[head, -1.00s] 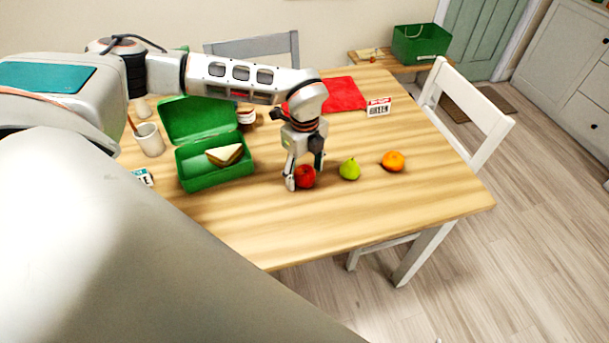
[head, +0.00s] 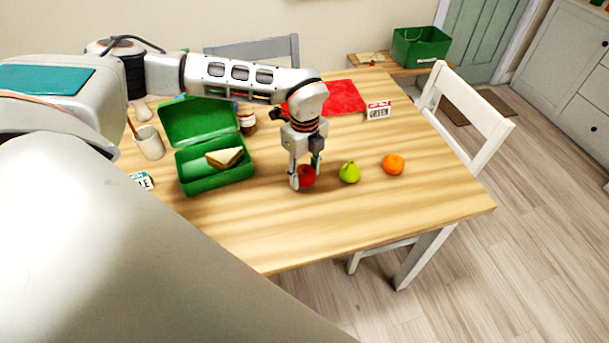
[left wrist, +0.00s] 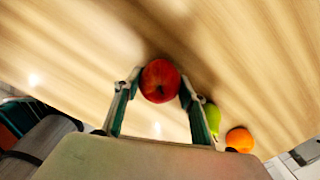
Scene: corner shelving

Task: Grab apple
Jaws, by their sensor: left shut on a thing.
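A red apple (head: 307,177) is at the middle of the wooden table in the head view. It also shows in the left wrist view (left wrist: 160,82), between the fingertips. My left gripper (head: 305,180) points down with its fingers shut on the apple, one finger on each side. In the left wrist view the left gripper (left wrist: 158,86) touches the apple on both sides. I cannot tell whether the apple is clear of the table. My right gripper is not in view.
A green pear (head: 349,172) and an orange (head: 393,165) sit to the right of the apple. An open green lunchbox (head: 208,182) with a sandwich (head: 225,157) stands to the left. A red cloth (head: 343,97) lies behind. The table's front (head: 330,235) is clear.

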